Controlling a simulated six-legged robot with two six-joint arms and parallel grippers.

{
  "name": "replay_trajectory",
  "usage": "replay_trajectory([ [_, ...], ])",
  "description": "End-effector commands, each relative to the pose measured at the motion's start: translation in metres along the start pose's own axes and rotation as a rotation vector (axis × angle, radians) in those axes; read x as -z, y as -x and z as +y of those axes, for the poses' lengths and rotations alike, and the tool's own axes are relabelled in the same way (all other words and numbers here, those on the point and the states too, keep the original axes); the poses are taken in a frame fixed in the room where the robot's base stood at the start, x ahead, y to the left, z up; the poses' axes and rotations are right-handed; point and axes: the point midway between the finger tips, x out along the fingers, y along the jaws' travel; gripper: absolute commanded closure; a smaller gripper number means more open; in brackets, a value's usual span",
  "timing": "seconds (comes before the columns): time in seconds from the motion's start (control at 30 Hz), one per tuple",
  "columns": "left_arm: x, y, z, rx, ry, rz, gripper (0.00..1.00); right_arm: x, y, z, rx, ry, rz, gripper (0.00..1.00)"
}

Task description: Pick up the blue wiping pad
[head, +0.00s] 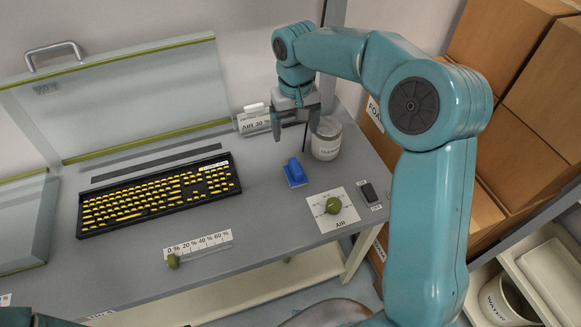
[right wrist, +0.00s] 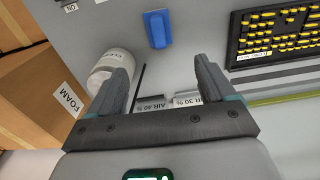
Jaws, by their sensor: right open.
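The blue wiping pad (head: 295,172) lies on the grey table, to the right of the keyboard, in the head view. It also shows in the right wrist view (right wrist: 158,28), beyond the fingertips and near the top edge. My right gripper (head: 291,137) is open and empty. It hangs above the back of the table, behind the pad and apart from it. Its two fingers (right wrist: 163,72) show spread in the right wrist view, with nothing between them touching. My left gripper is not seen in the head view.
A black keyboard with yellow keys (head: 160,195) lies left of the pad. A white jar (head: 326,140) stands close right of the gripper. An AIR 30 % block (head: 254,122) is at the back. An AIR dial plate (head: 334,209) and a slider scale (head: 199,247) lie nearer.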

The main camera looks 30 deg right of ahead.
Motion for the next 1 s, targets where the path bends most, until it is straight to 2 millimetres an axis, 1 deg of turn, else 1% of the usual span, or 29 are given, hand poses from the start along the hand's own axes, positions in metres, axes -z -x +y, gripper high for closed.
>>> replay_trajectory([
  [0.07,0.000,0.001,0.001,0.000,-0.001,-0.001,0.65,-0.003,-0.009,0.002,-0.002,-0.001,-0.003,0.17],
  [0.3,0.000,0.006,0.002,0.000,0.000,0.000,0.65,-0.008,-0.065,0.002,-0.001,-0.001,-0.007,0.17],
  [0.4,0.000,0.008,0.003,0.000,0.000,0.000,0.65,-0.009,-0.086,0.002,0.000,-0.001,-0.006,0.17],
  [0.5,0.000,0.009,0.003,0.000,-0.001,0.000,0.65,-0.008,-0.100,0.001,-0.001,-0.001,-0.003,0.17],
  [0.63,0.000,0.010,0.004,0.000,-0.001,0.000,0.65,-0.007,-0.109,0.000,0.000,0.000,-0.001,0.17],
  [0.73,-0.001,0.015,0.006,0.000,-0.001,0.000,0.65,-0.008,-0.119,0.000,0.000,0.000,-0.005,0.17],
  [0.83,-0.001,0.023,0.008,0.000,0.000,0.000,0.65,-0.009,-0.135,0.000,0.000,0.000,-0.006,0.17],
  [0.9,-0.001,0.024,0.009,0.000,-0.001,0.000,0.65,-0.009,-0.147,0.000,0.000,0.000,-0.004,0.17],
  [1.0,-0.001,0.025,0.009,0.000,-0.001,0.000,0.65,-0.008,-0.157,0.000,0.001,-0.001,-0.002,0.17],
])
